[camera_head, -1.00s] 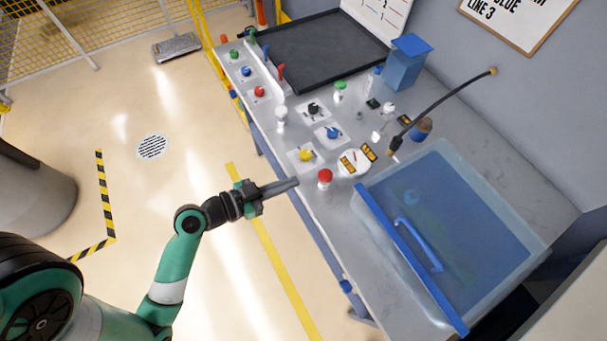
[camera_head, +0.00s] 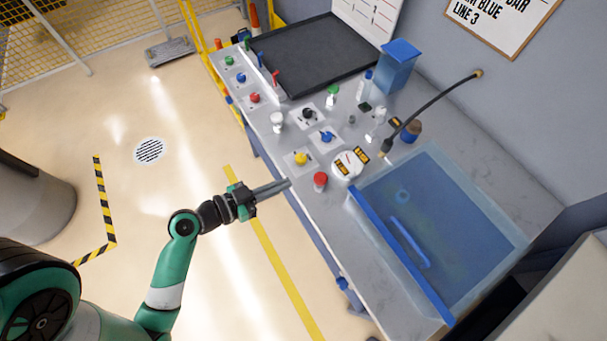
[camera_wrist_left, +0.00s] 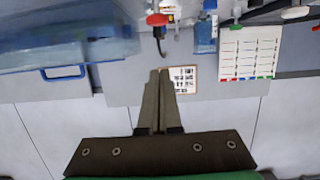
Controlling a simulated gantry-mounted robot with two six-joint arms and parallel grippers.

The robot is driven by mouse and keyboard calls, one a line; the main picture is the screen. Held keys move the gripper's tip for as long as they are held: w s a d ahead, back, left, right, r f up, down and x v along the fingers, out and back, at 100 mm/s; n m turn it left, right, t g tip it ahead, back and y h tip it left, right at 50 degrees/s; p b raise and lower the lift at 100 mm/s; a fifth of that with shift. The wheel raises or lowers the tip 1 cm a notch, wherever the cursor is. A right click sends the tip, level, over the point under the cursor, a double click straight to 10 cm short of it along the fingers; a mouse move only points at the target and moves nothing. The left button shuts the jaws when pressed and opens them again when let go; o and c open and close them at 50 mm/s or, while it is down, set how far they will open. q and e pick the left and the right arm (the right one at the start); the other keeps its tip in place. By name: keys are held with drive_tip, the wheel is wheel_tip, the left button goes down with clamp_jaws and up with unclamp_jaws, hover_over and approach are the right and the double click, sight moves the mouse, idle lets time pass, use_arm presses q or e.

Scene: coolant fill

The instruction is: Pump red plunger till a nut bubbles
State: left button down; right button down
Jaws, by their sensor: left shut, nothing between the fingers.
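The red plunger knob (camera_head: 320,180) stands on a white base at the bench's front edge, left of the water tank. A red knob also shows at the top of the left wrist view (camera_wrist_left: 157,19). My left gripper (camera_head: 288,184) is shut and empty, its fingers pointing at the bench edge, short of the red knob and apart from it. The closed fingers (camera_wrist_left: 160,74) show in the left wrist view. The clear tank with a blue front bar (camera_head: 400,257) holds blue liquid. I cannot make out a nut or bubbles. My right gripper is out of view.
Yellow (camera_head: 301,158), blue (camera_head: 327,136) and black (camera_head: 308,115) knobs sit left of the red one. A round gauge (camera_head: 347,164) is beside it. A black tray (camera_head: 315,55) lies at the back. Floor before the bench is clear.

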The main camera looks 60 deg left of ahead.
use_arm(q)
hover_over(320, 179)
drive_tip(key=s, duration=0.2)
drive_tip(key=f, duration=0.2)
drive_tip(key=shift+s+a+f+b, duration=0.15)
drive_tip(key=shift+f+b, duration=0.25)
drive_tip(key=shift+f, duration=0.6)
drive_tip(key=shift+w+a+f+b, duration=0.1)
drive_tip(key=shift+f+b, duration=0.25)
drive_tip(key=shift+f, duration=0.65)
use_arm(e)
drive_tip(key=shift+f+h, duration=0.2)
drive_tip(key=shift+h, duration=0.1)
